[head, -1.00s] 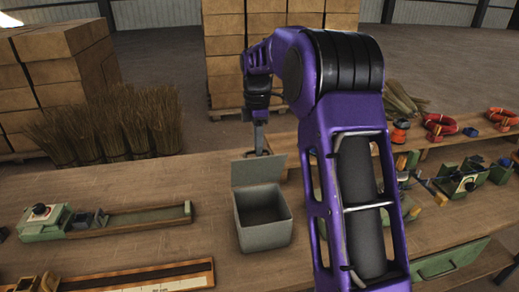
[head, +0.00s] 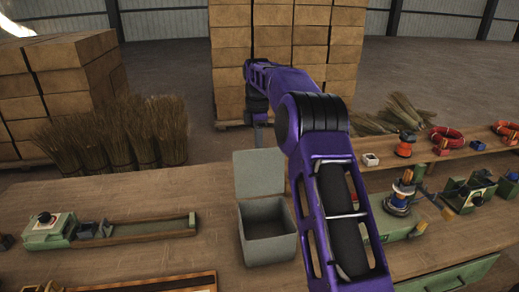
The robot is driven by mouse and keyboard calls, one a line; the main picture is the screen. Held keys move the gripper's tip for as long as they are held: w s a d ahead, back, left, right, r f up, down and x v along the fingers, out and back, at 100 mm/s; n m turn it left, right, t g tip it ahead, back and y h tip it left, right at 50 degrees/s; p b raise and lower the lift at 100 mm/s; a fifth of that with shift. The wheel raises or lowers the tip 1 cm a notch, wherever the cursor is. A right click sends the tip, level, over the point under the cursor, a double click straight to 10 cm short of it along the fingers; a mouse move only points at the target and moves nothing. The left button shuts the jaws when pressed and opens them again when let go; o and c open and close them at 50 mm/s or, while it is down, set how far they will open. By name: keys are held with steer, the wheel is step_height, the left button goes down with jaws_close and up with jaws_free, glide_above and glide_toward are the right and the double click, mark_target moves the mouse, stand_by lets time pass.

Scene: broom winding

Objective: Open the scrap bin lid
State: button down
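The scrap bin (head: 268,238) is a grey square box on the wooden bench, in the middle of the head view. Its lid (head: 259,174) stands raised along the bin's back edge, and the dark inside of the bin shows. My gripper (head: 259,122) is just above and behind the lid's top edge. Its fingertips are small and partly hidden behind the lid, so I cannot tell whether they touch it or are open or shut.
A green fixture with a long tray (head: 150,229) lies left of the bin. Brooms (head: 110,135) and stacked boxes (head: 70,75) stand behind the bench. Clamps and reels (head: 402,192) crowd the right side. Bare bench top lies between the fixture and the bin.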

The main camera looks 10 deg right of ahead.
stand_by(0.4)
steer(key=c, duration=0.9)
jaws_free()
steer(key=shift+w+r, duration=0.15)
steer(key=shift+r, duration=1.75)
steer(key=shift+w+r, duration=0.15)
steer(key=shift+r, duration=1.75)
steer(key=shift+c, duration=0.2)
